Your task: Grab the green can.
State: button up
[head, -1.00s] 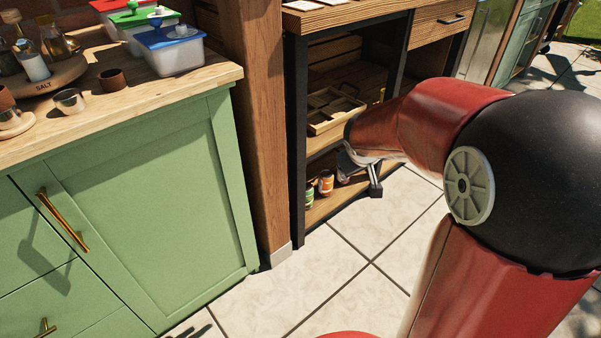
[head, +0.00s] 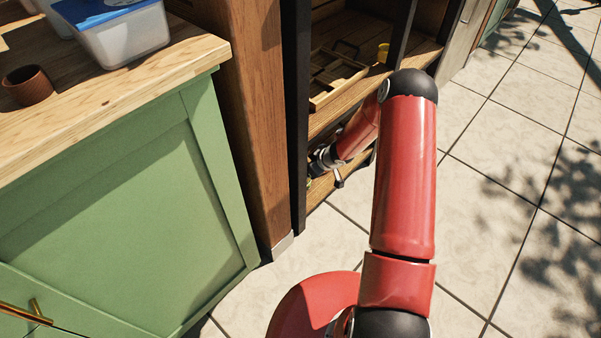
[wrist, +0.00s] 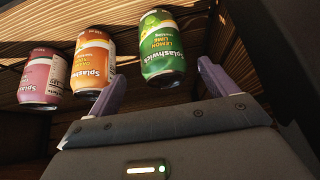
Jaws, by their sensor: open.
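The green can (wrist: 162,50), with a lemon-lime label, stands on the lower shelf in the wrist view. My gripper (wrist: 157,80) is open, with one purple finger to the left of the green can and one to its right. The can shows between and beyond the fingertips, nearer the right finger, and I cannot tell how deep it sits between them. In the head view my gripper (head: 318,165) reaches into the lower shelf of the rack, and only a small greenish bit shows near it; the cans are mostly hidden there.
An orange can (wrist: 93,62) stands left of the green can, behind the left finger. A pink can (wrist: 43,78) is farther left. The upper shelf (head: 345,107) holds a wooden tray (head: 335,78). A black rack post (head: 297,120) and green cabinet (head: 130,210) stand left of my arm.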

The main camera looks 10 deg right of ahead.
jog(key=x, duration=0.2)
jog(key=b+x, duration=0.1)
jog(key=x, duration=0.1)
jog(key=b+x, duration=0.1)
jog(key=x, duration=0.1)
jog(key=shift+s+a+f, duration=0.1)
jog(key=shift+s+f, duration=0.15)
jog(key=shift+s, duration=0.05)
jog(key=shift+w+a+f, duration=0.15)
jog(key=shift+w+f, duration=0.1)
jog(key=shift+f, duration=0.1)
jog(key=shift+c, duration=0.4)
jog(key=c, duration=1.2)
